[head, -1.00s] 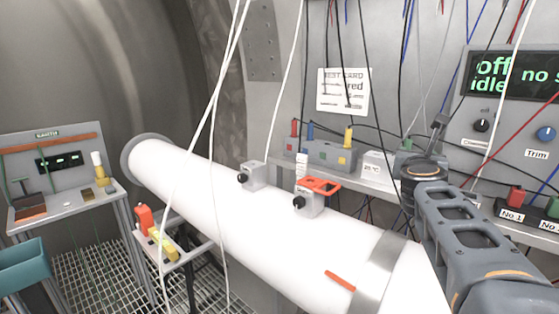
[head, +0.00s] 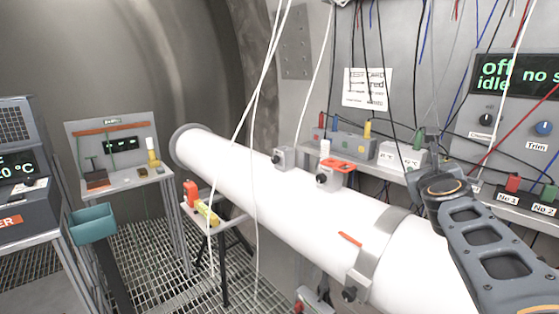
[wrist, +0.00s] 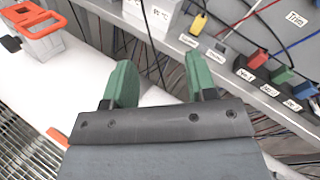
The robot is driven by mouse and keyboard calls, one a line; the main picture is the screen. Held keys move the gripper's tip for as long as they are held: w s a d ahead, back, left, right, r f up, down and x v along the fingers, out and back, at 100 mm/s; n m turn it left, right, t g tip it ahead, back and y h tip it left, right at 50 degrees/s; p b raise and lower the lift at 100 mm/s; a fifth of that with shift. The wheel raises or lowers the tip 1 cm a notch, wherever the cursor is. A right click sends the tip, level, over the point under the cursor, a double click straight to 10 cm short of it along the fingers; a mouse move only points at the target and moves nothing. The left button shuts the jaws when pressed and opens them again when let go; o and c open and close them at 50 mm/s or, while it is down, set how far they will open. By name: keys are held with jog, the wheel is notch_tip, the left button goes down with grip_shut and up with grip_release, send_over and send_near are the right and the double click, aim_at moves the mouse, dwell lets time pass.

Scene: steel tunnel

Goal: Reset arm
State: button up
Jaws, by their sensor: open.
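My gripper (wrist: 157,85) shows in the wrist view as two green fingers spread apart, with nothing between them. It hangs above the gap between the white tube (wrist: 90,85) and the grey shelf (wrist: 215,70). In the head view my arm comes in at the lower right, in front of the white tube (head: 260,190).
Sensor boxes, one with an orange-red clip (head: 340,165), sit on the tube. White cables (head: 257,150) hang across it. Coloured connectors (head: 513,183) line the shelf at right. A workbench (head: 135,180) and a teal bin (head: 93,224) stand at left above the grated floor.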

jog(key=s+a+f+n+g+y+p, duration=0.1)
jog(key=s+a+f+n+g+y, duration=0.1)
jog(key=a+f+n+y, duration=0.5)
jog(key=s+a+f+n+g, duration=0.2)
jog(key=a+f+n, duration=0.3)
jog(key=n, duration=0.6)
jog(key=s+a+f+n+g+p, duration=0.1)
jog(key=s+a+f+n+g, duration=0.3)
jog(key=s+f+n+g, duration=0.4)
jog(key=s+f+n, duration=0.4)
jog(key=s+n, duration=0.2)
jog(key=n, duration=0.3)
jog(key=shift+s+a+f+h, duration=0.2)
jog(key=shift+s+f+h, duration=0.05)
jog(key=shift+f+h, duration=0.15)
jog(key=shift+c, duration=0.2)
